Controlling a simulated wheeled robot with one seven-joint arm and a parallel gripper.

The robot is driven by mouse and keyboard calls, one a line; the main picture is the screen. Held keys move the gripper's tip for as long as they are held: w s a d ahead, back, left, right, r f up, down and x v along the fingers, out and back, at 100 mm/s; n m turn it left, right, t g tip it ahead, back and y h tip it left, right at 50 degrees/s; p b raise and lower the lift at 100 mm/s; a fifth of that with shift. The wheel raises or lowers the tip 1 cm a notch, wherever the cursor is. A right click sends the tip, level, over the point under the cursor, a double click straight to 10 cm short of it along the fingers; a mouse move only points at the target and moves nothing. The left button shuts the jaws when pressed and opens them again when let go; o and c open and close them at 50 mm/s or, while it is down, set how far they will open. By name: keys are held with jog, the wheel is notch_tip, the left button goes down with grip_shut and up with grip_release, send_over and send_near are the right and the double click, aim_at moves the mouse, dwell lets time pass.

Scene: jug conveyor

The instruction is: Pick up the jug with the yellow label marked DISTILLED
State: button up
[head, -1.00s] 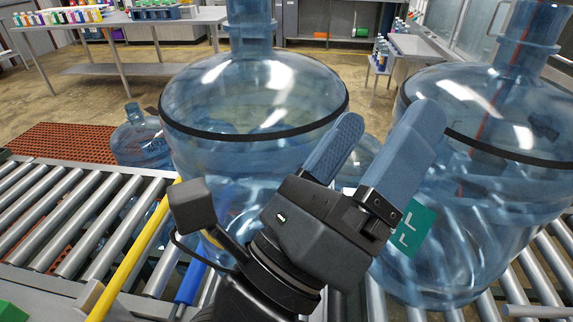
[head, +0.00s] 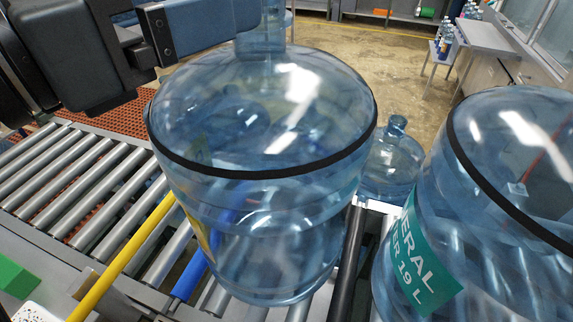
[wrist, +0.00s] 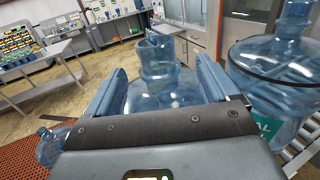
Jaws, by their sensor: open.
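A large clear blue jug (head: 265,120) with a black band stands upright on the rollers in the middle of the head view. A yellow label (head: 201,230) shows edge-on at its left side; its text cannot be read. My gripper (head: 205,22) is open at the upper left, beside the jug's neck (head: 262,32). In the wrist view the neck (wrist: 158,52) appears between the two spread fingers of my gripper (wrist: 160,76), with the jug's shoulder below it. I cannot tell whether any finger touches the neck.
A second large jug (head: 500,215) with a green label reading "...ERAL" and "19 L" stands close on the right. A smaller-looking blue jug (head: 392,165) stands behind. A yellow rail (head: 125,258) and rollers (head: 85,175) lie at left. A side table (head: 478,35) is far back.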

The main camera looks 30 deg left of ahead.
jog(key=shift+w+a+r, duration=0.1)
jog(key=shift+w+a, duration=0.05)
jog(key=shift+w, duration=0.2)
jog(key=w+p, duration=0.1)
jog(key=w, duration=0.1)
jog(key=w+p, duration=0.1)
jog(key=w, duration=0.1)
jog(key=w+p, duration=0.1)
jog(key=w, duration=0.1)
jog(key=shift+w+d+r, duration=0.1)
jog(key=shift+w+d, duration=0.05)
jog(key=shift+d, duration=0.25)
jog(key=shift+w, duration=0.4)
jog(key=shift+c, duration=0.4)
grip_shut()
